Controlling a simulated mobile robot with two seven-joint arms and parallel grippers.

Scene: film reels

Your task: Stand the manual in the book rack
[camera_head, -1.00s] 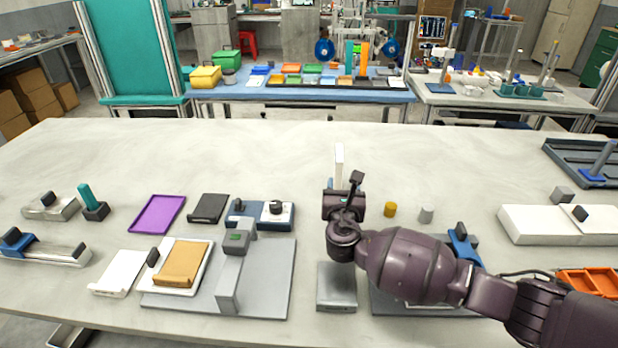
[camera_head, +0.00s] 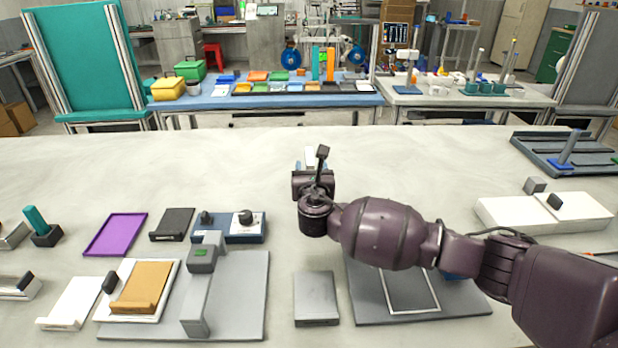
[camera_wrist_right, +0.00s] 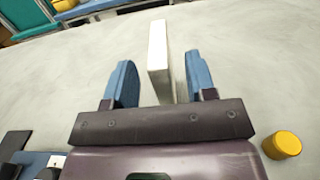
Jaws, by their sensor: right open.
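A thin white upright slab, which looks like the manual (camera_head: 309,152), stands on the table beyond my right wrist. It also shows in the right wrist view (camera_wrist_right: 158,55), edge toward me. My right gripper (camera_wrist_right: 160,80) is open, with one blue finger on each side of the slab's near part and a gap on both sides. In the head view my right gripper (camera_head: 311,165) is mostly hidden by its own wrist. I cannot pick out the book rack for certain. My left gripper is not in view.
A dark slotted tray (camera_head: 600,160) with a blue post is at the far right, and white boxes (camera_head: 515,213) stand nearer. A grey block (camera_head: 316,300), grey plates and a purple tray (camera_head: 115,234) lie in front. A yellow cylinder (camera_wrist_right: 283,145) is right of the gripper. The table beyond is clear.

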